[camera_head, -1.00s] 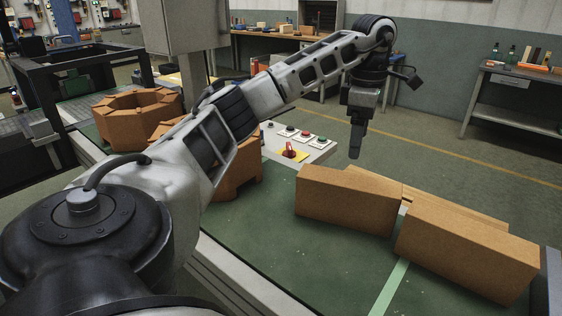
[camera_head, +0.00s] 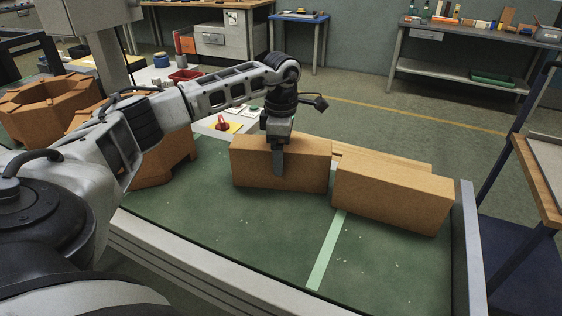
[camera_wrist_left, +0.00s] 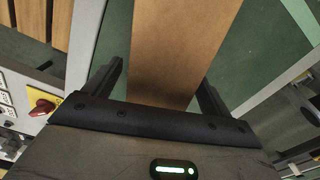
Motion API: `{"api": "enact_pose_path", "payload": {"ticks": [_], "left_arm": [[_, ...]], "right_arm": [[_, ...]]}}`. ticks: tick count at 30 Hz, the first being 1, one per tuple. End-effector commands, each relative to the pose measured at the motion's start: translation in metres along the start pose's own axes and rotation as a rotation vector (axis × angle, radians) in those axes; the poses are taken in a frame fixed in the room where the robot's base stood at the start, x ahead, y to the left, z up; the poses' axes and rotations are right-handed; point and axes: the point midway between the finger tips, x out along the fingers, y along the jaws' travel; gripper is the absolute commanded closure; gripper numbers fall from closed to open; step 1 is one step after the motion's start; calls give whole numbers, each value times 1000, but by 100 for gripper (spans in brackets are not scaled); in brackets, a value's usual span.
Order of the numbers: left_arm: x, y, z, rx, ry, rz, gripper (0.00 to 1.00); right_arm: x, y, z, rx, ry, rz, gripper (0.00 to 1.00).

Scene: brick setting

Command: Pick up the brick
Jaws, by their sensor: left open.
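Two tan-brown bricks stand on the green conveyor belt in the head view, the left brick (camera_head: 255,165) and the right brick (camera_head: 392,195). My left gripper (camera_head: 278,170) points down at the left brick, with one finger overlapping its front face in the picture. In the left wrist view, my open left gripper (camera_wrist_left: 160,88) has a brick (camera_wrist_left: 175,55) running between its two fingers, with a gap showing on each side. Contact cannot be made out. My right gripper is out of view.
More flat brown pieces (camera_head: 385,158) lie behind the two bricks. Octagonal brown blocks (camera_head: 50,108) stand at the left, partly behind my arm. A control panel with a red switch (camera_head: 222,123) is beyond the belt. The belt front (camera_head: 230,230) is clear.

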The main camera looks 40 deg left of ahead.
Motion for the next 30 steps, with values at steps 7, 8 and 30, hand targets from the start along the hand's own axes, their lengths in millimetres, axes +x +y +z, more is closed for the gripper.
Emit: {"api": "enact_pose_path", "payload": {"ticks": [7, 8, 30], "left_arm": [[27, -1, 0, -1, -1, -1, 16], [28, -1, 0, 0, -1, -1, 16], [24, 1, 0, -1, -6, 5, 100]], "right_arm": [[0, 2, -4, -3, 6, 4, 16], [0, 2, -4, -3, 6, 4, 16], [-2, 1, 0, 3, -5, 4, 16]]}}
